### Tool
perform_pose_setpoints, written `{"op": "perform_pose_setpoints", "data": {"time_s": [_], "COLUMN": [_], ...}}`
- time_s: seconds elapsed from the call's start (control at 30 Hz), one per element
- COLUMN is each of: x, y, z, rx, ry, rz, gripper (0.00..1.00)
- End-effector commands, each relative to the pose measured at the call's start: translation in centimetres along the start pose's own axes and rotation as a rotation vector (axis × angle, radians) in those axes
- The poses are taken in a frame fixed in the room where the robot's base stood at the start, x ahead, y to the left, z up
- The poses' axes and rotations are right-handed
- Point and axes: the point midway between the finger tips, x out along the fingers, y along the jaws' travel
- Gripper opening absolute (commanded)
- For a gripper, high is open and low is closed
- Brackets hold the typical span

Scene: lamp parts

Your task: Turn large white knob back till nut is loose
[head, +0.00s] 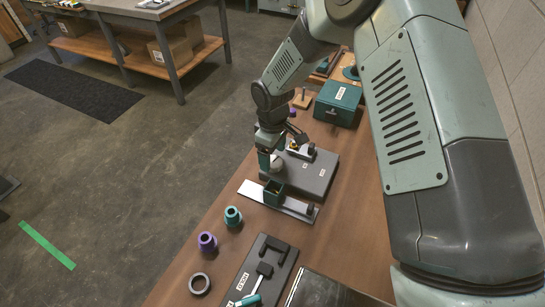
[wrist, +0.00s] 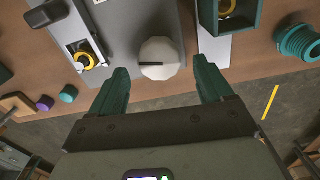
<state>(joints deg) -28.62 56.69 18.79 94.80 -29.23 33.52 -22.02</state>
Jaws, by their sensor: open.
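The large white knob (wrist: 160,58) is round, with a dark slot mark across its face. It sits at the edge of the grey block (head: 312,183). My gripper (wrist: 160,84) is open, with its two teal fingers on either side just short of the knob, and nothing shows between them touching it. In the head view the knob (head: 278,163) is partly hidden by my gripper (head: 270,165).
A teal square bracket on a metal plate (head: 250,190) stands close in front of the block. Teal (head: 233,216) and purple (head: 207,241) collars and a black ring (head: 199,284) lie nearer. A green box (head: 338,102) stands behind.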

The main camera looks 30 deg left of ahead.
Motion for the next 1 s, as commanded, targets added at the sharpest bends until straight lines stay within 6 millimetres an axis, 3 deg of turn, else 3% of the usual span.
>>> {"op": "perform_pose_setpoints", "data": {"time_s": [0.2, 0.4, 0.57, 1.0], "x": [-4.7, -7.6, -8.5, -8.5], "y": [0.1, 0.0, 0.0, 0.0], "z": [-0.1, 0.0, 0.0, 0.0], "rx": [0.001, 0.001, 0.000, 0.000], "ry": [0.004, 0.001, 0.001, 0.001], "rz": [0.004, 0.001, 0.000, 0.000], "gripper": [0.80, 0.80, 0.80, 0.80]}}
